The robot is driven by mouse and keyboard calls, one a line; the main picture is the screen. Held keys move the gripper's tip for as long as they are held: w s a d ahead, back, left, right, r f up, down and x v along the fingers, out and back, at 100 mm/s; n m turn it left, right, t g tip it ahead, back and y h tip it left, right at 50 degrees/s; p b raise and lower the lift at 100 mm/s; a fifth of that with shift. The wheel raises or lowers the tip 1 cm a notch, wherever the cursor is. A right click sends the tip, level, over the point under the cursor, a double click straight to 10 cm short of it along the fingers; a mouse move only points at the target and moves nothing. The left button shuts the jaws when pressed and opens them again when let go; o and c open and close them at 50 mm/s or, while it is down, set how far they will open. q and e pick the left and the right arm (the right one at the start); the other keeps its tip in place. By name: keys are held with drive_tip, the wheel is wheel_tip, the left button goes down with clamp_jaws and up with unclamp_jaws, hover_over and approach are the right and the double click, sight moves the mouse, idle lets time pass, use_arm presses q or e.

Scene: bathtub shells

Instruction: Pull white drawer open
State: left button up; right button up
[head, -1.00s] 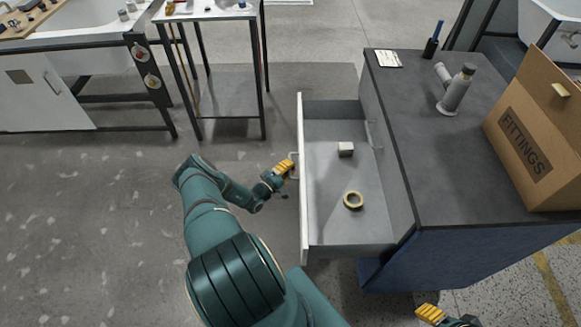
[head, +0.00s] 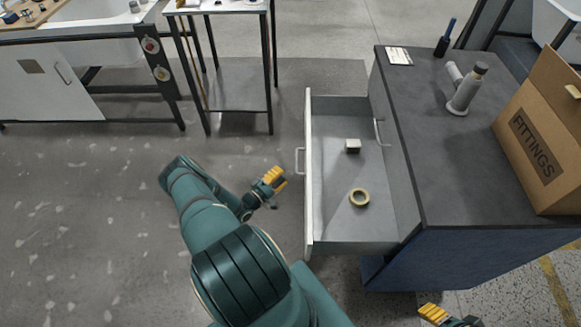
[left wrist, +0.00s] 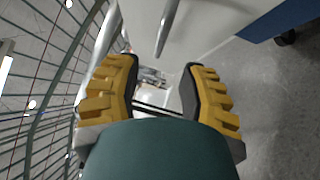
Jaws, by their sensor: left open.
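The white drawer (head: 309,190) stands pulled out from the dark-topped cabinet (head: 445,180).
On the cabinet top stand a grey pipe fitting (head: 466,92), a cardboard FITTINGS box (head: 540,145), a card (head: 398,56) and a dark pen holder (head: 442,46). A metal-framed table (head: 215,12) stands at the back.

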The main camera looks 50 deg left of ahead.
use_arm(q)
drive_tip(key=shift+s+d+f, duration=0.15)
drive_tip(key=shift+s, duration=0.85)
drive_tip(key=shift+s+d+f, duration=0.1)
drive_tip(key=shift+s, duration=0.85)
drive_tip(key=shift+r, duration=0.1)
